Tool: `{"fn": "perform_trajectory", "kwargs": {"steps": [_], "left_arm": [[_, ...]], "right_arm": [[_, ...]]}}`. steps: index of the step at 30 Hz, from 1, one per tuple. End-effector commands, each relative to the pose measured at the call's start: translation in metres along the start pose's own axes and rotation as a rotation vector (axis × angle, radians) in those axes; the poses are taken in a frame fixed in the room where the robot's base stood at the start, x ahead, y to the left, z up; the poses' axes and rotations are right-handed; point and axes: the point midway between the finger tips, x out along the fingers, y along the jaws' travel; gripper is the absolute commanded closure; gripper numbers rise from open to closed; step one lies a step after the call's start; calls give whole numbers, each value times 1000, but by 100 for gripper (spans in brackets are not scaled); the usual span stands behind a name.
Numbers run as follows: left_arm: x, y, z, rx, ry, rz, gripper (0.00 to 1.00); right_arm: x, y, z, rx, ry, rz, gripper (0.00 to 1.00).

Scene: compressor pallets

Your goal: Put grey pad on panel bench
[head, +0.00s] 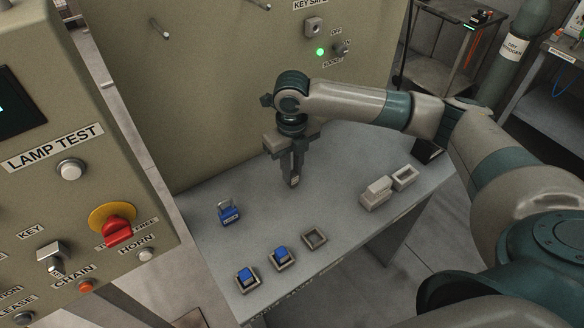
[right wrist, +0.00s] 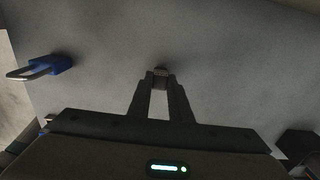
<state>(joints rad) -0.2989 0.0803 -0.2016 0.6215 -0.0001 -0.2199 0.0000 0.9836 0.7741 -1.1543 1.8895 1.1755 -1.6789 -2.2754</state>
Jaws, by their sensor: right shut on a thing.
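The grey bench (head: 330,215) stands below the beige panel. My right gripper (head: 293,182) points down over the middle of the bench, close to its surface. Its fingers are shut on a small grey pad (right wrist: 160,71), which shows at the fingertips in the right wrist view. The pad is mostly hidden by the fingers in the head view, and I cannot tell whether it touches the bench. My left gripper is not in view.
A blue padlock (head: 229,212) lies left of the gripper. Two trays with blue blocks (head: 247,278) and an empty tray (head: 314,239) line the front. Light grey boxes (head: 377,193) stand right. A control panel (head: 75,150) rises at left.

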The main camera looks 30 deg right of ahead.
Motion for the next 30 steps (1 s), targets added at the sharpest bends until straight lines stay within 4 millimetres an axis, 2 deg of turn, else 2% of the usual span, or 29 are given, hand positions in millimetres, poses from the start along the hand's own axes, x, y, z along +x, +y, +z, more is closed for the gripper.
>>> {"fn": "perform_trajectory", "kwargs": {"steps": [4, 5, 6, 7, 20, 26, 30], "left_arm": [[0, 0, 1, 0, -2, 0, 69], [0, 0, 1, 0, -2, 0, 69], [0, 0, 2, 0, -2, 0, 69], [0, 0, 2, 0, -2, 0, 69], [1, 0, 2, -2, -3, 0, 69], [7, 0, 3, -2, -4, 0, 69], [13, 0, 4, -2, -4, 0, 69]], "right_arm": [[2, 0, 0, 0, 0, 0, 100], [2, 0, 0, 0, 0, 0, 77], [2, 0, 0, 0, 0, 0, 68], [2, 0, 0, 0, 0, 0, 63], [-2, 0, 0, 0, -1, 0, 63], [-20, 0, 1, 1, -4, 1, 63], [-42, 0, 1, 0, -5, 0, 63]]}}
